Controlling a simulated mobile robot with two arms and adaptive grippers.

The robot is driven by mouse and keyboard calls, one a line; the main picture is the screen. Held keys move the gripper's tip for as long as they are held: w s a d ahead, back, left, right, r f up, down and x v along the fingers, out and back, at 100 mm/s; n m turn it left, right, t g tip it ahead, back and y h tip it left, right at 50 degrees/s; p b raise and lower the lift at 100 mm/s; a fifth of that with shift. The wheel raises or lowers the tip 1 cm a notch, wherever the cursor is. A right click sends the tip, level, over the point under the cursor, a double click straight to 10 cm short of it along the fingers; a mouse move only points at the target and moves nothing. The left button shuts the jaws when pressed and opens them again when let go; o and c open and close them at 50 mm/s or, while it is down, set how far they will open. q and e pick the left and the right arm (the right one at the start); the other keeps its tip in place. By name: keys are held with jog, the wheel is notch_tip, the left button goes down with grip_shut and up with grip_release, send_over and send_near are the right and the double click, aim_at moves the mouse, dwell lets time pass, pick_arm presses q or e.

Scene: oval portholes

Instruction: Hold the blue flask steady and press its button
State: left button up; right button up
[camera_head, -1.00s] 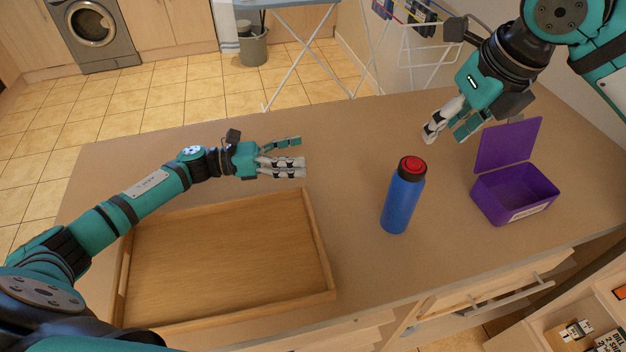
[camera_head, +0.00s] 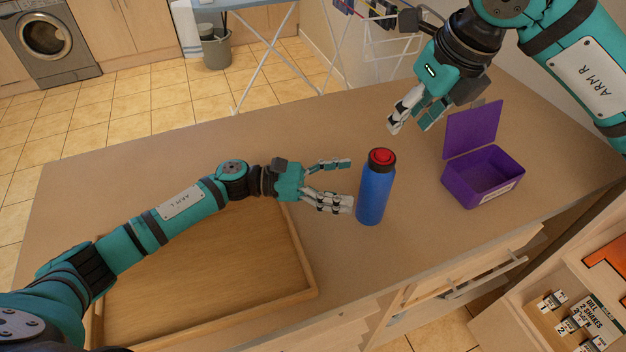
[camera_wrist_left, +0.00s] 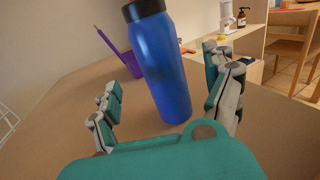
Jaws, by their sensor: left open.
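The blue flask (camera_head: 374,196) stands upright on the counter, with a black collar and a red button (camera_head: 382,156) on top. My left gripper (camera_head: 342,182) is open just left of the flask, its fingers pointing at it. In the left wrist view the flask (camera_wrist_left: 163,70) stands ahead, between the line of the open fingers (camera_wrist_left: 168,105); its top is cut off there. I cannot tell whether any finger touches it. My right gripper (camera_head: 412,118) hangs above the counter, behind and right of the flask, apart from it. Its fingers look spread, with nothing seen between them.
An open purple box (camera_head: 482,180) with a raised lid stands right of the flask. A wooden tray (camera_head: 300,262) lies at the left, under my left arm. The counter (camera_head: 270,145) is clear behind the flask. Its front edge lies close, above drawers.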

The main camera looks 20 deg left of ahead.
aim_at(373, 184)
pick_arm(q)
jog(key=x, duration=0.6)
jog(key=shift+d, duration=0.15)
jog(key=c, duration=1.5)
jog(key=shift+c, duration=0.4)
pick_arm(e)
grip_shut()
